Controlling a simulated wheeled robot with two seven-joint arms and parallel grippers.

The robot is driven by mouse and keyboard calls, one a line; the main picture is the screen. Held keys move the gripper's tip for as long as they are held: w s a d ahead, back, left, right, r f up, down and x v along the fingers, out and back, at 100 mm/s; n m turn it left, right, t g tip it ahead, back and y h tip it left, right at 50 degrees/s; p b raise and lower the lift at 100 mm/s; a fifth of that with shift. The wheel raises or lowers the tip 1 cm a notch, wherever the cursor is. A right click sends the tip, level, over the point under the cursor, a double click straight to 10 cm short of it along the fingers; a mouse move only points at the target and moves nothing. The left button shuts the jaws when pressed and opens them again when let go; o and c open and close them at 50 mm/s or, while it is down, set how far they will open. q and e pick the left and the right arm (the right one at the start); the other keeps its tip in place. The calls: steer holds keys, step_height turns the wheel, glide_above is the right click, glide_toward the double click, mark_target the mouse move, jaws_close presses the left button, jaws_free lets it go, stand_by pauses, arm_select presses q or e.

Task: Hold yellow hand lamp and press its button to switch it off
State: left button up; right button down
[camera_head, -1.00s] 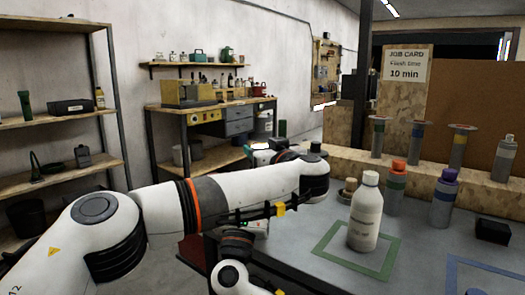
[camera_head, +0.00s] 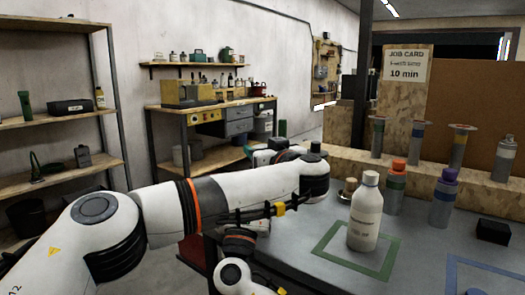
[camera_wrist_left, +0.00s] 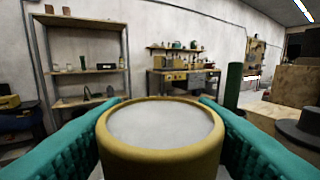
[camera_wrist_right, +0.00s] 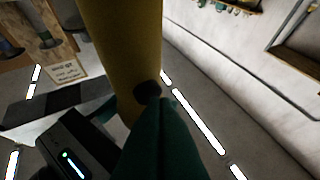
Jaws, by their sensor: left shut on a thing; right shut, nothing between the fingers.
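The yellow hand lamp (camera_wrist_left: 160,157) is between the two teal fingers of my left gripper (camera_wrist_left: 163,104), which is shut on it. Its round lens face (camera_wrist_left: 160,123) is pale grey and shows no bright glow. In the right wrist view the yellow lamp body (camera_wrist_right: 122,45) stands close ahead, with a dark round button (camera_wrist_right: 147,91) on its side. My right gripper (camera_wrist_right: 172,98) is shut and empty, its teal tips right beside the button; I cannot tell whether they touch it. In the head view my left gripper (camera_head: 262,147) shows partly behind my arm, and the lamp is not clear there.
A grey table holds a white bottle (camera_head: 365,214) inside a green square outline (camera_head: 335,263), spray cans (camera_head: 395,187) and a black box (camera_head: 493,231). A shelf (camera_head: 62,118) and a workbench (camera_head: 210,107) stand farther back.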

steer(key=shift+s+a, duration=0.25)
steer(key=shift+s, duration=0.05)
steer(key=s+a, duration=0.3)
steer(key=s, duration=0.1)
steer(key=shift+s+a, duration=0.35)
steer(key=shift+a, duration=0.05)
arm_select(q)
steer(key=o, duration=1.1)
steer(key=shift+o, duration=0.2)
